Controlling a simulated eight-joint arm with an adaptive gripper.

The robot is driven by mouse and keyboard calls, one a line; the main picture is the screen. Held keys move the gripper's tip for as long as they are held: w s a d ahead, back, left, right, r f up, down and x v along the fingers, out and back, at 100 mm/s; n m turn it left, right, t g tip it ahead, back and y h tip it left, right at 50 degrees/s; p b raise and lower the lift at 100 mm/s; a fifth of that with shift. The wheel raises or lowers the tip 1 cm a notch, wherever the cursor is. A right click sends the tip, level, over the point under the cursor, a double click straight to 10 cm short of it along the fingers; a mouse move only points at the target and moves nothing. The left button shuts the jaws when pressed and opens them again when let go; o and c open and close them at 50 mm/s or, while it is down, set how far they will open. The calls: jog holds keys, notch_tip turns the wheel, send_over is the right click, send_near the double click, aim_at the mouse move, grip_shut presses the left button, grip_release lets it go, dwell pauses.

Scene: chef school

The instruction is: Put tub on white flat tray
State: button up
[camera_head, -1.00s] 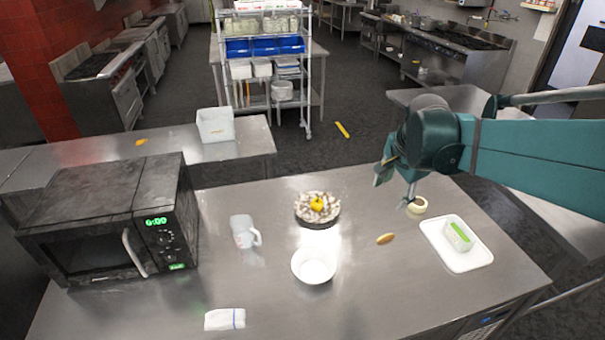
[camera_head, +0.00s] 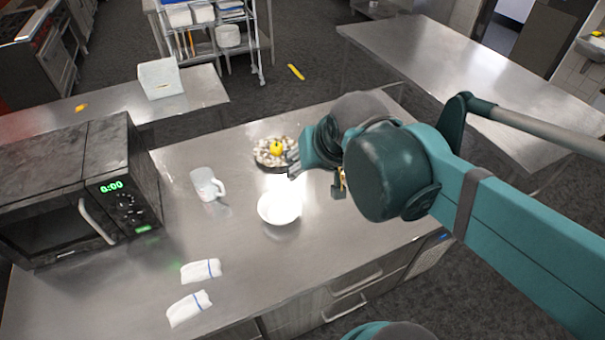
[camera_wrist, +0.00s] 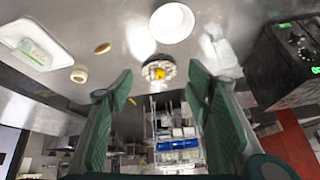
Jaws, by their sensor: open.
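The white flat tray (camera_wrist: 60,58) lies on the steel counter at the upper left of the wrist view. The tub (camera_wrist: 34,52), pale with a green label, rests on this tray, apart from my gripper. In the head view now, my arm hides both tray and tub. My gripper (camera_wrist: 158,82) is open, with nothing between its two green fingers. In the head view it (camera_head: 314,172) is above the counter, close to the pie and the bowl as seen in the picture.
A white bowl (camera_head: 279,208), a topped pie (camera_head: 271,153), a pitcher (camera_head: 205,184) and two cloths (camera_head: 201,270) are on the counter. A microwave (camera_head: 70,190) stands at the left. A bread roll (camera_wrist: 102,48) and a round item (camera_wrist: 79,75) lie near the tray.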

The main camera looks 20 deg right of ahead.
jog(key=shift+s+a+f+n+t, duration=0.15)
jog(key=shift+s+a+f+n, duration=0.1)
jog(key=shift+s+a+n, duration=0.45)
jog(key=shift+s+a+f+n+t, duration=0.15)
jog(key=shift+s+a+f+n, duration=0.05)
jog(key=shift+s+a+n, duration=0.45)
jog(key=shift+w+f, duration=0.1)
jog(key=shift+f, duration=0.05)
